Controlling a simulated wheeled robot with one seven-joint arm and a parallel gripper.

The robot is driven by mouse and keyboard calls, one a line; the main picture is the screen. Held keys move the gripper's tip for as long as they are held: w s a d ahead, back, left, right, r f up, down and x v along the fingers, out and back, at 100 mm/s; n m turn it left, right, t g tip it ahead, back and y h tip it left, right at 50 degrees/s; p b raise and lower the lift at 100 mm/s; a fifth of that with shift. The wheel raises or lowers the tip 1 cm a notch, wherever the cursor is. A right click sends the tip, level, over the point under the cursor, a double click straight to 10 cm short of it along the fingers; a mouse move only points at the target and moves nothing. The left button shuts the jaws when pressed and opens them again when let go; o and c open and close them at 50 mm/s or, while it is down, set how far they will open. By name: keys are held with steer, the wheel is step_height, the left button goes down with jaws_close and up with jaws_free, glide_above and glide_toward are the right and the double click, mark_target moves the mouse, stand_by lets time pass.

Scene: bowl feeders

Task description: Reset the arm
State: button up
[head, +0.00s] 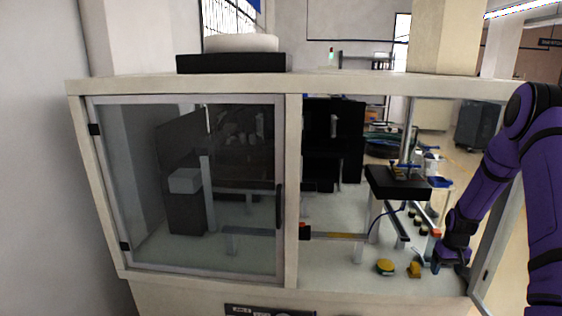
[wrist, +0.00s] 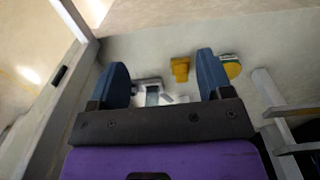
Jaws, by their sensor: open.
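My purple arm reaches in from the right side of the head view. My gripper (head: 449,262) is low inside the right-hand opening of the machine cabinet. In the wrist view my gripper (wrist: 163,88) shows two blue fingers spread wide apart, with nothing held between them. Beyond the fingertips, a yellow part (wrist: 180,69) and a small grey and white device (wrist: 151,92) lie on the cabinet floor. The yellow part also shows in the head view (head: 414,269), just left of my gripper.
A glass door (head: 190,190) covers the cabinet's left half. A round yellow piece (head: 385,267) lies on the floor left of my gripper. A black-topped stand (head: 392,183) rises behind. A frame post (wrist: 65,80) runs close along the left in the wrist view.

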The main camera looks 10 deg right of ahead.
steer(key=s+a+r, duration=0.1)
steer(key=a+r, duration=0.3)
steer(key=r, duration=0.4)
steer(key=a+r+t+h, duration=0.1)
steer(key=a+r, duration=0.4)
steer(key=r, duration=0.4)
steer(key=s+a+r, duration=0.1)
steer(key=a+r, duration=0.3)
steer(key=r, duration=0.4)
steer(key=s+a+r+n+t, duration=0.1)
steer(key=s+a+r+t, duration=0.1)
steer(key=s+a+r, duration=0.9)
steer(key=s+a+r+t, duration=0.1)
steer(key=s+a+r, duration=0.2)
steer(key=s, duration=0.5)
steer(key=s+a+r+n+t+y, duration=0.1)
steer(key=s+a+r, duration=0.2)
steer(key=s, duration=0.6)
steer(key=shift+s+a+r, duration=0.25)
steer(key=shift+a, duration=0.5)
steer(key=shift+o, duration=0.4)
